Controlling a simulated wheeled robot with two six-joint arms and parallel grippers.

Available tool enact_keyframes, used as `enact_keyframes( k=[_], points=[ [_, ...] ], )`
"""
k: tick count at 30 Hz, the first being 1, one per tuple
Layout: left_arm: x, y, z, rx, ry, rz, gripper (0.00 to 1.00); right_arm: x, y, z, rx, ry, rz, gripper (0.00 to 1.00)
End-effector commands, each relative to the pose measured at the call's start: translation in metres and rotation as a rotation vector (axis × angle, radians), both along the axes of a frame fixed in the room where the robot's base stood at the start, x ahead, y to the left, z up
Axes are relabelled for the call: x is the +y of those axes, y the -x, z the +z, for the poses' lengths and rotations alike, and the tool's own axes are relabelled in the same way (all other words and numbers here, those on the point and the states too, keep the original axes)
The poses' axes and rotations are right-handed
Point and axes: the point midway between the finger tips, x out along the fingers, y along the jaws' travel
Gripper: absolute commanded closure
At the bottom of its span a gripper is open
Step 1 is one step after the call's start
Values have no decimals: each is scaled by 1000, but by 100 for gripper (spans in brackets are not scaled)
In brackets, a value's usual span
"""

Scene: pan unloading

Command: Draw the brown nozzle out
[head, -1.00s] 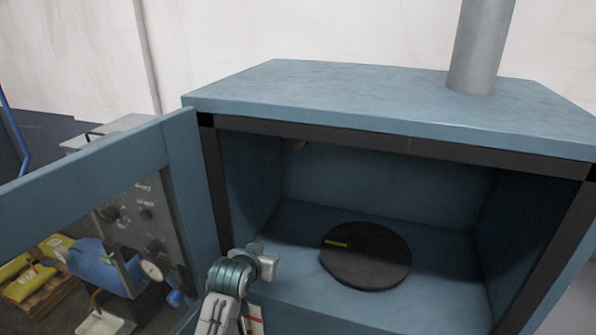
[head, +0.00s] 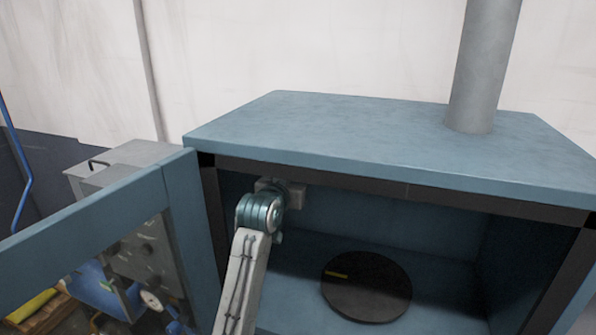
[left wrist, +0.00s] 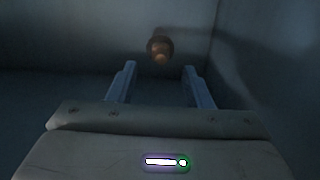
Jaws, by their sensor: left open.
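The brown nozzle (left wrist: 160,48) shows in the left wrist view, a small copper-brown rounded piece with a darker collar, inside the blue cabinet near its upper left. It is hidden in the head view behind my arm and the cabinet's upper front edge. My left gripper (left wrist: 159,70) is open and empty, its two blue fingers on either side of the nozzle's line. The nozzle appears just beyond the fingertips, centred between them; I cannot tell the exact gap. In the head view my left arm reaches into the cabinet opening (head: 400,190). My right gripper is not in view.
The cabinet's glass door (head: 95,205) stands open at the left. A dark round plate (head: 366,288) with a yellow mark lies on the cabinet floor. A grey pipe (head: 485,65) rises from the top. The right side of the interior is clear.

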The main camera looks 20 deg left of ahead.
Motion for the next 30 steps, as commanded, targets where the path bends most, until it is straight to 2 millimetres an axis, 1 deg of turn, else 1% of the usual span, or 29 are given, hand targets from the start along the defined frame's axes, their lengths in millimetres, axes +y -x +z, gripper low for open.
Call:
enact_keyframes(
  k=[1, 3, 6, 9, 13, 20, 23, 27, 28, 29, 30],
  points=[
    [0, -9, 3, 2, 0, 0, 55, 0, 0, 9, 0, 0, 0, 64],
    [-1, -20, 0, 2, 0, 0, 55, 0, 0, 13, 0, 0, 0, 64],
    [-1, -31, -2, 1, 0, 0, 55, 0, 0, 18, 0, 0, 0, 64],
    [-1, -38, -4, 1, 0, 0, 55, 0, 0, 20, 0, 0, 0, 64],
    [-2, -42, -7, 0, 0, 0, 55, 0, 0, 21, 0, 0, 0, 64],
    [-2, -43, -7, -1, 0, 0, 55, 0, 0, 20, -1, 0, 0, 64],
    [-2, -43, -7, -1, 0, 0, 72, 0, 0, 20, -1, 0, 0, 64],
    [-2, -43, -7, 0, 0, 0, 100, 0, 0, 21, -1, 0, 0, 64],
    [-2, -43, -7, 0, 0, 0, 100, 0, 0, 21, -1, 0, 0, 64],
    [-2, -43, -7, 0, 0, 0, 83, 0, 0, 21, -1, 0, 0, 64],
    [-2, -43, -7, 0, 0, 0, 90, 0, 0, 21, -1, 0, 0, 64]
  ],
)
